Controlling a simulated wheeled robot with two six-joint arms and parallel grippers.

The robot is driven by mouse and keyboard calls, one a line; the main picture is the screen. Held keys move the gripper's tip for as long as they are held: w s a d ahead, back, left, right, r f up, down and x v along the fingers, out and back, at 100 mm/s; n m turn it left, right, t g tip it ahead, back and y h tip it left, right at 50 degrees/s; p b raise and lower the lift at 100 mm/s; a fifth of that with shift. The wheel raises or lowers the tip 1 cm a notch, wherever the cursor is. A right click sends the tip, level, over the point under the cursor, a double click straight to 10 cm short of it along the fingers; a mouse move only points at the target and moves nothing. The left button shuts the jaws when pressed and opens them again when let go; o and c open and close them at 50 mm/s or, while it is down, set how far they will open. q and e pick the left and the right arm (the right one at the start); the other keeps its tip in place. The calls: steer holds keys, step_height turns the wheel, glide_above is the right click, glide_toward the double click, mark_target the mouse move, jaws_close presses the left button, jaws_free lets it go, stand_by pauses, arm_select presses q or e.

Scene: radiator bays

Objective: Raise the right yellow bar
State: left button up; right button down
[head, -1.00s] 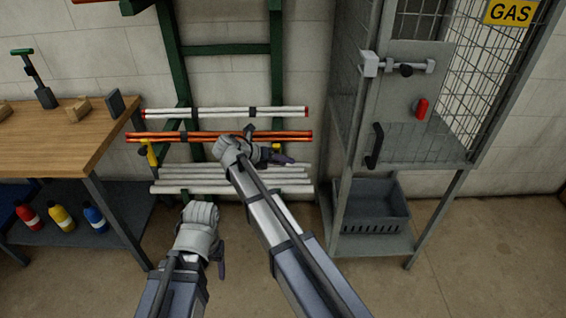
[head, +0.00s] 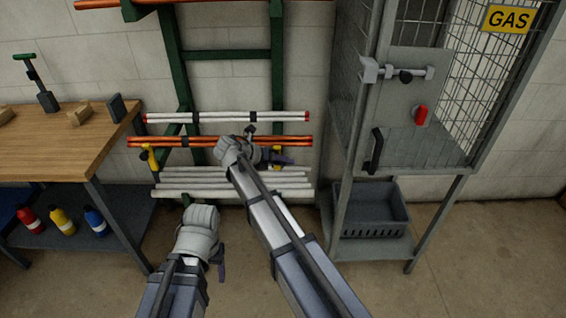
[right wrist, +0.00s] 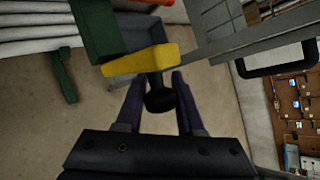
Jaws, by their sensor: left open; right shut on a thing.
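The right yellow bar (head: 277,151) is at the right end of the green pipe rack, mostly hidden behind my right gripper in the head view. In the right wrist view the yellow bar (right wrist: 138,60) lies across the picture just beyond the fingertips, with a black knob (right wrist: 160,98) on its near side. My right gripper (head: 284,160) is shut on this black knob, which sits between its two purple fingers (right wrist: 160,95). A second yellow bar (head: 149,157) stands at the rack's left end. My left gripper (head: 221,260) is open and empty, low in front of the rack.
White pipes (head: 225,117), orange pipes (head: 200,141) and lower white pipes (head: 190,186) lie across the rack. A wooden bench (head: 60,150) stands left. A grey gas cage (head: 400,150) with a dark crate (head: 370,210) below stands close on the right.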

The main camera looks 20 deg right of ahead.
steer(key=shift+d+r, duration=0.1)
steer(key=shift+d, duration=0.05)
stand_by(0.5)
steer(key=c, duration=0.5)
jaws_free()
steer(key=shift+s, duration=0.1)
steer(key=p+v, duration=0.4)
steer(key=v, duration=0.3)
steer(key=shift+a+r, duration=0.15)
steer(key=shift+a, duration=0.25)
